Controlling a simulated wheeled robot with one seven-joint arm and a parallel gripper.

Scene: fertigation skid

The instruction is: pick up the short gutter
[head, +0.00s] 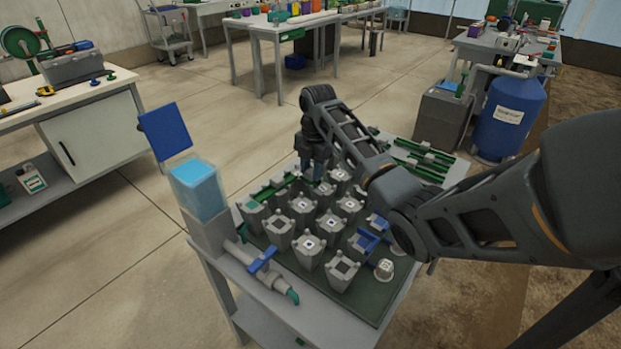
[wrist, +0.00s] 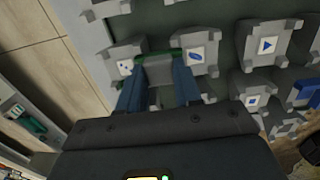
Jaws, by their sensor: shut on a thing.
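My gripper (head: 316,172) points down at the far side of the table's cluster of grey pots. In the wrist view its two blue fingers (wrist: 158,82) close on the sides of a short grey piece with a green end band (wrist: 160,56), which appears to be the short gutter. The piece sits between two grey pots. In the head view my gripper and arm hide it, and I cannot tell whether it still touches the table.
Several grey pots (head: 303,206) crowd the green mat. Longer green gutters (head: 425,160) lie at the table's far right. A clear blue-filled container (head: 198,188) and a pipe with a blue valve handle (head: 263,260) stand at the left edge. A blue tank (head: 508,118) is beyond.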

